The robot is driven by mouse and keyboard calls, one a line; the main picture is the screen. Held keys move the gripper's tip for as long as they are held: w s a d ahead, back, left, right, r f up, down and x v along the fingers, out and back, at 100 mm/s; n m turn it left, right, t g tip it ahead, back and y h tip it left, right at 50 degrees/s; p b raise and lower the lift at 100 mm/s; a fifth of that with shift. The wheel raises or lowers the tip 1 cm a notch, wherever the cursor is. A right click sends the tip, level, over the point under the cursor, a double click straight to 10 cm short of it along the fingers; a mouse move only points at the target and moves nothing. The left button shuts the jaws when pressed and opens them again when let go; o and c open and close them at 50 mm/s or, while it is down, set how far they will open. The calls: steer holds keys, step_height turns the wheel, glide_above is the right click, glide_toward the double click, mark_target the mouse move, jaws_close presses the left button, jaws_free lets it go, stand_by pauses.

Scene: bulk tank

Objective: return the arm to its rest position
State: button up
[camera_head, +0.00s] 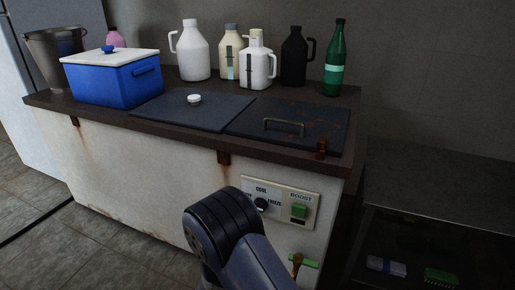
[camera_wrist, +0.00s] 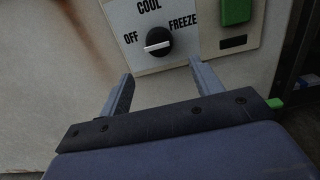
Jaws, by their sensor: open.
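My gripper (camera_wrist: 160,85) shows in the wrist view with its two fingers spread apart and nothing between them. It faces the front of the white tank (camera_head: 130,170), just below a round black knob (camera_wrist: 158,42) marked OFF, COOL and FREEZE. The knob's white pointer lies roughly level, and the fingers look apart from it. In the head view my arm (camera_head: 225,235) rises from the bottom edge in front of the control panel (camera_head: 283,204). My gripper is hidden there behind the arm.
The green BOOST button (camera_head: 299,211) is right of the knob. A green-handled valve (camera_head: 303,261) sits below. On top are a blue cooler (camera_head: 112,82), two dark lids (camera_head: 290,125), several jugs (camera_head: 195,52) and a green bottle (camera_head: 334,62). A dark shelf (camera_head: 440,200) stands at right.

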steer(key=b+x, duration=0.2)
steer(key=x, duration=0.6)
steer(key=shift+w, duration=0.25)
steer(key=shift+d+m, duration=0.1)
steer(key=shift+m, duration=0.2)
steer(key=p+v, duration=0.3)
steer(key=v, duration=0.8)
steer(key=w+d+m+b, duration=0.3)
steer(key=w+m+b, duration=0.6)
steer(key=m, duration=1.4)
steer(key=shift+w+d+r+m, duration=0.15)
steer(key=shift+w+r+m, duration=0.2)
steer(key=shift+w, duration=0.35)
